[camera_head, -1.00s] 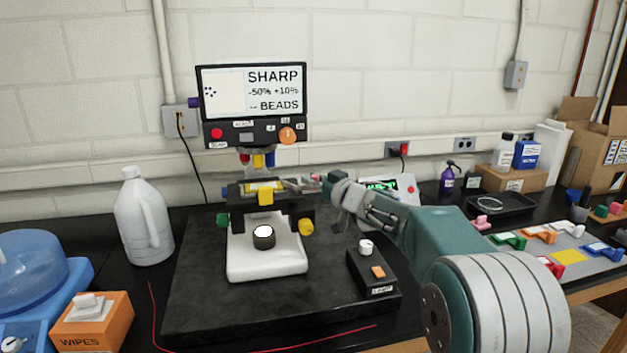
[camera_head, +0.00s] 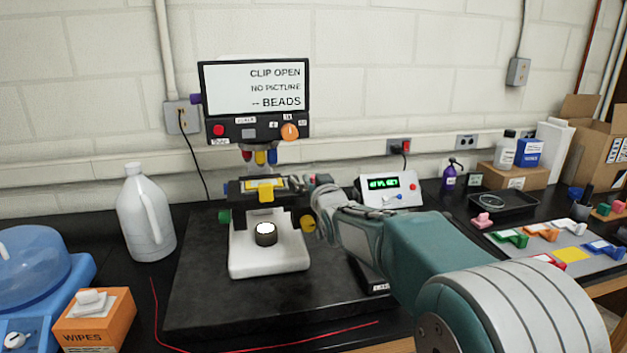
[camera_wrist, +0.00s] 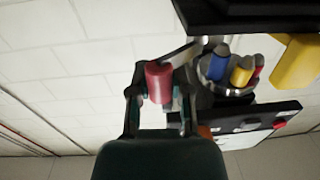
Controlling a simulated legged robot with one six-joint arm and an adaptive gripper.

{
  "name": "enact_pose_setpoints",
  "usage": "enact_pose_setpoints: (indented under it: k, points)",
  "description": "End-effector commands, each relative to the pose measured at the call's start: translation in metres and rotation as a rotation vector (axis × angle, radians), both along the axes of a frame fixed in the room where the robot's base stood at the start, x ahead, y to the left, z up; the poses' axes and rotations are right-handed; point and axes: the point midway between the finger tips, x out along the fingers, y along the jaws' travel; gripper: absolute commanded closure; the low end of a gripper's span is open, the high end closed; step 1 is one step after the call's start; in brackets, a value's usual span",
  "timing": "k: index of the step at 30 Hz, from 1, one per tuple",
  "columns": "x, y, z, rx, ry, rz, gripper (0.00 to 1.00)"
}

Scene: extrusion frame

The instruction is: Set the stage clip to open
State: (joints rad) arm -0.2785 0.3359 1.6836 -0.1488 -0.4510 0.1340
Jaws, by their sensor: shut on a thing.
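The microscope (camera_head: 268,258) has a white base and a black stage (camera_head: 238,191). A slide with a yellow tab (camera_head: 266,193) is on the stage. My gripper (camera_head: 318,186) is at the stage's right side, its fingers partly hidden by my wrist. In the wrist view my gripper (camera_wrist: 158,90) is shut on a red cylindrical handle (camera_wrist: 158,78). A thin metal arm (camera_wrist: 178,53) runs from it towards the stage and looks like the stage clip. The screen (camera_head: 268,88) reads "CLIP OPEN", "NO PICTURE" and "-- BEADS".
Objective lenses (camera_head: 260,157) hang just above the stage. A white box with a green display (camera_head: 390,190) stands behind my arm. A white jug (camera_head: 145,215), an orange wipes box (camera_head: 95,318) and a blue-lidded device (camera_head: 35,270) are left. Coloured clips on a grey mat (camera_head: 540,234) lie right.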

Motion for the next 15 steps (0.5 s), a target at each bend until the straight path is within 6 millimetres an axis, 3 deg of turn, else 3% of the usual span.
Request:
enact_pose_setpoints:
  k: [15]
  points:
    - [-0.0098, 0.0053, 0.0039, 0.005, -0.008, -0.219, 1.00]
